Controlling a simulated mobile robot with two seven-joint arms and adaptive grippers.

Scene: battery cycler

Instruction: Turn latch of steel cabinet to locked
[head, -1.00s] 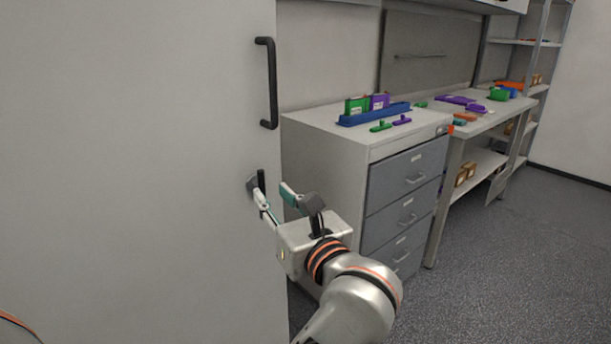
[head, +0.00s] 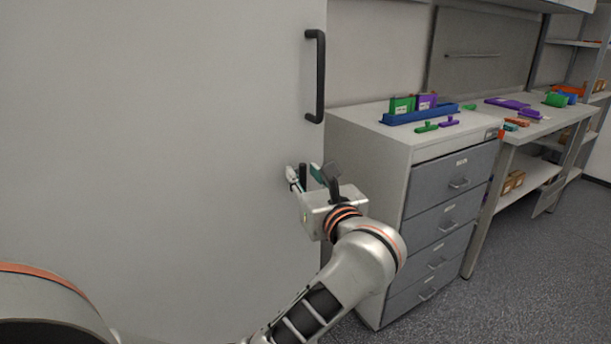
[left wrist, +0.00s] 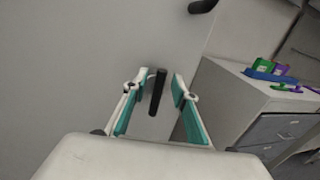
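The steel cabinet (head: 160,130) is a large flat grey door filling the left of the head view. A black vertical bar handle (head: 315,76) is on it near its right edge. Below the handle is the latch (head: 303,172), a short black lever standing close to upright. It also shows in the left wrist view (left wrist: 157,92), tilted slightly. My left gripper (head: 306,176) is open, with its teal-padded fingers on either side of the latch and gaps showing on both sides in the left wrist view (left wrist: 158,88). My right gripper is not in view.
A grey drawer cabinet (head: 450,190) stands just right of the steel cabinet, close to my left arm. A blue holder (head: 420,115) with green and purple pieces is on top. A workbench (head: 535,120) and shelves stand farther right. Dark floor (head: 520,270) is clear at the right.

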